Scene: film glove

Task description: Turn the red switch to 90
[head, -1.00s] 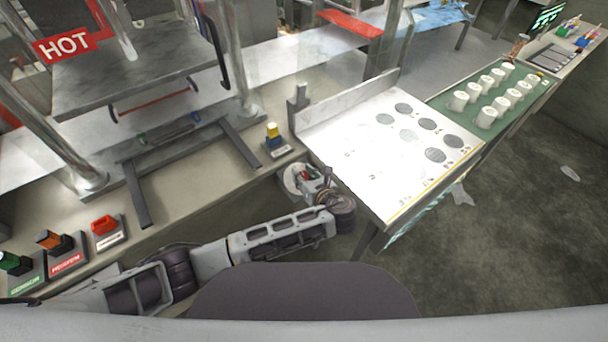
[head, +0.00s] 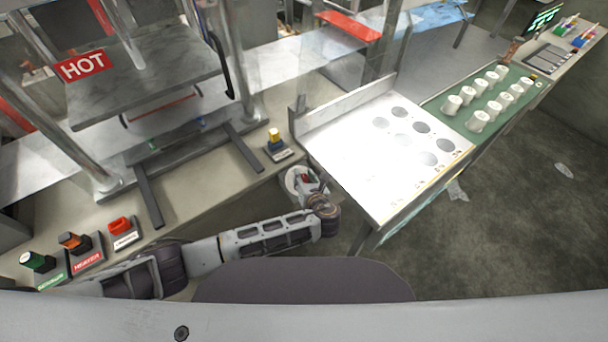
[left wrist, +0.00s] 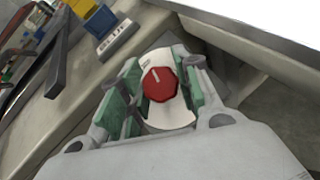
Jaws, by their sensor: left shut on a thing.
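The red switch (left wrist: 161,84) is a faceted round knob on a white dial plate (left wrist: 170,117). A short pale pointer mark on it points up and slightly left in the left wrist view; I cannot read any dial figures. My left gripper (left wrist: 160,88) has its green-padded fingers on either side of the knob and is shut on it. In the head view the left gripper (head: 305,181) sits over the dial at the counter's front edge, with a little red showing. My right gripper is out of view.
A yellow-topped switch (head: 274,138) stands behind the dial. Green (head: 38,262), orange (head: 74,242) and another red (head: 119,226) control stand at the left. A HOT press (head: 140,75) stands behind. A white-topped table (head: 350,150) lies close on the right.

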